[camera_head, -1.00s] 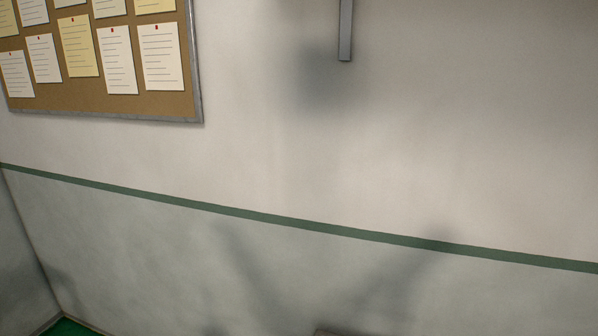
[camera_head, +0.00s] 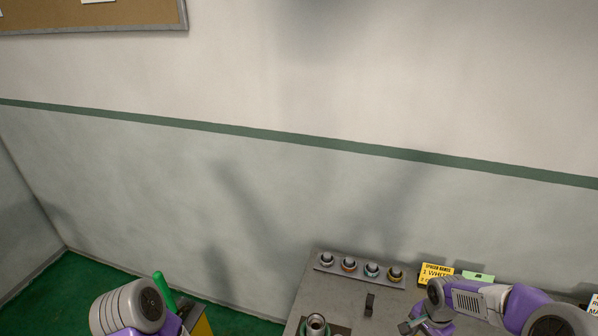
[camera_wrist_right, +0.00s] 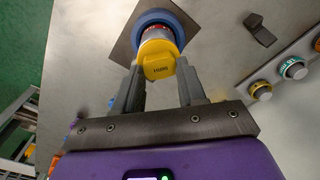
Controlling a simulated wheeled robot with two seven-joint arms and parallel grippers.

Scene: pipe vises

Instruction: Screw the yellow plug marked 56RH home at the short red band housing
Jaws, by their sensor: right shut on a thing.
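In the right wrist view, the yellow plug (camera_wrist_right: 158,65) sits between the fingertips of my right gripper (camera_wrist_right: 160,77), which is shut on it. Small dark marking shows on its face, too small and turned to read surely. Directly behind it is a pale housing with a red band (camera_wrist_right: 157,32), inside a blue ring (camera_wrist_right: 172,18) on a dark square plate. The plug lines up with the housing's mouth; I cannot tell how deep it sits. In the head view my right arm covers that spot. My left arm shows at lower left, but its gripper is out of view.
The grey bench (camera_head: 330,285) bears a rack of several capped plugs (camera_head: 348,265) along its back edge. Another housing in a green ring (camera_head: 315,325) stands at its front left. A small dark block (camera_head: 369,303) and a yellow sign (camera_head: 436,271) are nearby.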

